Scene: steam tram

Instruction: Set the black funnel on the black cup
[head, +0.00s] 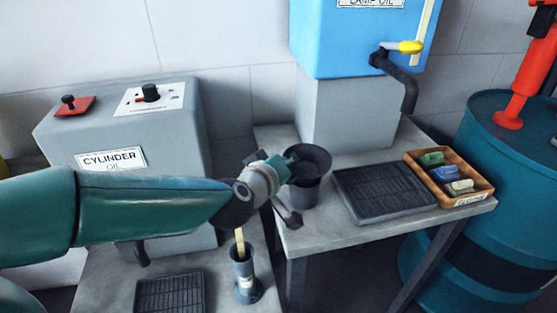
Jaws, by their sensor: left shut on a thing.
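The black funnel (309,157) has a wide round rim and shows at the middle of the head view, on the right-hand table. The black cup (303,194) is directly below it. The funnel hides the cup's mouth, so I cannot tell whether the funnel rests on the cup or hangs just above it. My left gripper (289,168) reaches in from the left and is shut on the funnel's left side. My right gripper is not in view.
A black slatted tray (384,191) lies right of the cup, beside an orange box (478,197) of coloured blocks. A blue lamp oil tank (345,45) with a yellow-handled tap stands behind. A dark cylindrical holder (246,281) stands on the lower left table.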

